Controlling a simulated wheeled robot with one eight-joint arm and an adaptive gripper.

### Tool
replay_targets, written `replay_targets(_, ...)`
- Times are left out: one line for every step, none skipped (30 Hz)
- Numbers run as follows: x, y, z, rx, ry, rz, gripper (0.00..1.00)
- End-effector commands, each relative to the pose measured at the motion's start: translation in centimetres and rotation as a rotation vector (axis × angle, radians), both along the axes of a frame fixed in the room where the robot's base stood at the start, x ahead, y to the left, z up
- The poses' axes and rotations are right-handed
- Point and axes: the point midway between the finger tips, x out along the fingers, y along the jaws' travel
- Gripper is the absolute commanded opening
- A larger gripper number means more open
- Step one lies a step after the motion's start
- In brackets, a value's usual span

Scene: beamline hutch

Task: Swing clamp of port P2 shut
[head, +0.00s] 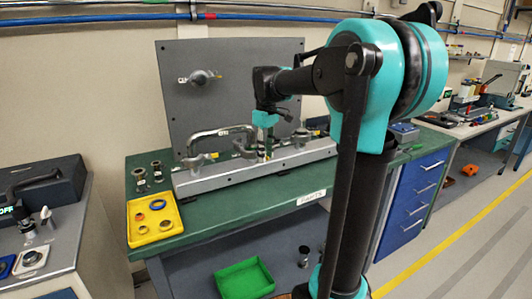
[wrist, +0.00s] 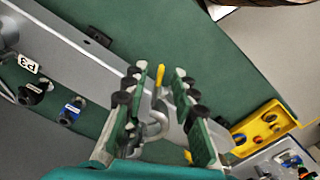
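A grey metal bar with ports (head: 225,176) lies along the green bench, and a bent metal pipe (head: 222,130) rises from it at the left. My gripper (head: 266,152) points down at the bar, just right of the pipe's right end. In the wrist view my gripper (wrist: 160,100) is open, its green-padded fingers on either side of a grey metal part (wrist: 155,122). A yellow tip (wrist: 160,75) shows between the fingertips; it may be the clamp's lever. The P2 label and the clamp's exact position are not clear. A P3 label (wrist: 28,64) is at the left.
A yellow tray (head: 133,232) with rings stands at the bench's front left, near small dark fittings (head: 157,172). A grey upright panel (head: 225,75) stands behind the bar. A green bin (head: 243,280) is below. The bench front is mostly clear.

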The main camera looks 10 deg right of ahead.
Motion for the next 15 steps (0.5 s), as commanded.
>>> replay_targets(0.00, 0.00, 0.00, 0.000, 0.000, 0.000, 0.27)
replay_targets(0.00, 0.00, 0.01, 0.000, 0.000, 0.000, 0.27)
replay_targets(0.00, 0.00, 0.01, 0.000, 0.000, 0.000, 0.27)
replay_targets(0.00, 0.00, 0.01, 0.000, 0.000, 0.000, 0.27)
replay_targets(0.00, 0.00, 0.02, 0.000, 0.000, 0.000, 0.23)
replay_targets(0.00, 0.00, 0.02, 0.000, 0.000, 0.000, 0.18)
replay_targets(0.00, 0.00, 0.02, 0.000, 0.000, 0.000, 0.14)
replay_targets(0.00, 0.00, 0.02, 0.000, 0.000, 0.000, 0.11)
replay_targets(0.00, 0.00, 0.02, 0.000, 0.000, 0.000, 0.06)
replay_targets(0.00, 0.00, 0.02, 0.000, 0.000, 0.000, 0.02)
replay_targets(0.00, 0.00, 0.03, 0.000, 0.000, 0.000, 0.00)
replay_targets(0.00, 0.00, 0.03, 0.000, 0.000, 0.000, 0.00)
replay_targets(0.00, 0.00, 0.03, 0.000, 0.000, 0.000, 0.00)
replay_targets(0.00, 0.00, 0.03, 0.000, 0.000, 0.000, 0.00)
replay_targets(0.00, 0.00, 0.03, 0.000, 0.000, 0.000, 0.00)
